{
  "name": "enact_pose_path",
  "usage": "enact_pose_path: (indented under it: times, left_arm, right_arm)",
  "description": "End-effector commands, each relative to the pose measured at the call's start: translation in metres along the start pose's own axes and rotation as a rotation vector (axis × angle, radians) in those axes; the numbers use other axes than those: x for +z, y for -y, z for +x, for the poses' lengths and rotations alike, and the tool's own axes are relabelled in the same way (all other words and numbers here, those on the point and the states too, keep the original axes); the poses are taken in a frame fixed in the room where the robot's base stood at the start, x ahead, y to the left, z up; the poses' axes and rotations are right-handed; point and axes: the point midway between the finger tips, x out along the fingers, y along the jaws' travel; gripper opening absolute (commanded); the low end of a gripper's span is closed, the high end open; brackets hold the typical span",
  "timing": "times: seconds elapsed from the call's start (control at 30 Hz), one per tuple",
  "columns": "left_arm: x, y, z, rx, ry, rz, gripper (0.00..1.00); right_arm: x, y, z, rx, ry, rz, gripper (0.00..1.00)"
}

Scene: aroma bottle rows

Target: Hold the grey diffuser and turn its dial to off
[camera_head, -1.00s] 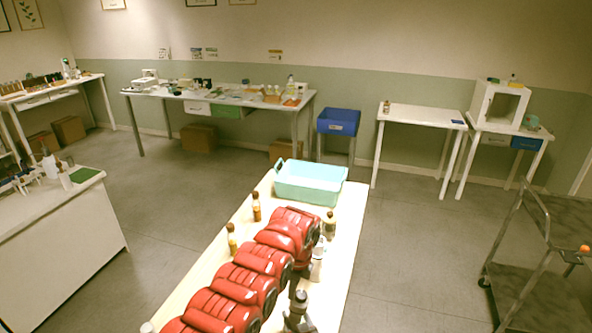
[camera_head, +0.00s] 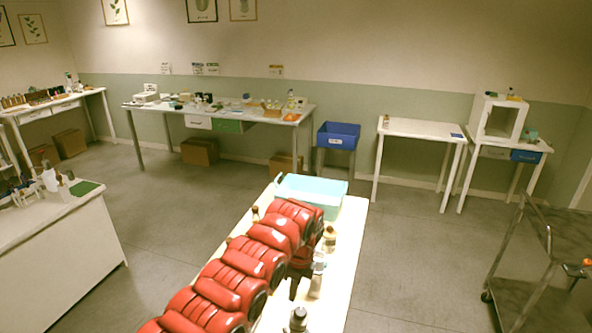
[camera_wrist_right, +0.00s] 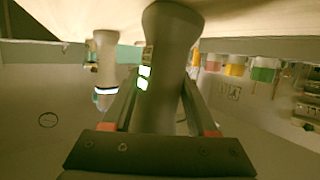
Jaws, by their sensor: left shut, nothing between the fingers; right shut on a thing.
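A grey rounded body that looks like the diffuser (camera_wrist_right: 168,60) fills the middle of the right wrist view, with small lit marks on its side. My right gripper (camera_wrist_right: 160,103) is shut on it, one finger on each side. I cannot make out a dial or its setting. My red left arm crosses the table in the head view. Its dark left gripper (camera_head: 294,288) points down beside a pale upright device (camera_head: 317,278) and is shut and empty. I cannot tell whether it touches that device. A grey-topped object (camera_head: 298,320) stands nearer, cut off by the frame edge.
A teal basket (camera_head: 335,199) stands at the table's far end. A small bottle (camera_head: 330,238) stands near the right edge, and another (camera_head: 255,214) is left of my arm. A second pale device with a lit ring (camera_wrist_right: 105,70) is beside the held one. A trolley (camera_head: 530,260) stands right.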

Motion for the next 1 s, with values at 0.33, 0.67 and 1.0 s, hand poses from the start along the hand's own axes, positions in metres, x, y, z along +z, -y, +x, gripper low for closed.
enact_pose_path:
  times: [0.33,0.67,1.0]
  left_arm:
    - [-0.001,-0.002,0.019,0.002,0.000,0.001,0.00]
    - [-0.001,-0.002,0.061,0.002,0.000,0.002,0.00]
    - [0.000,-0.001,0.070,0.000,0.002,0.001,0.00]
  right_arm:
    - [0.000,0.000,0.000,0.000,0.000,0.000,0.00]
    - [0.000,0.000,0.000,0.000,0.000,0.000,0.00]
    - [0.000,0.000,0.000,0.000,0.000,0.000,0.00]
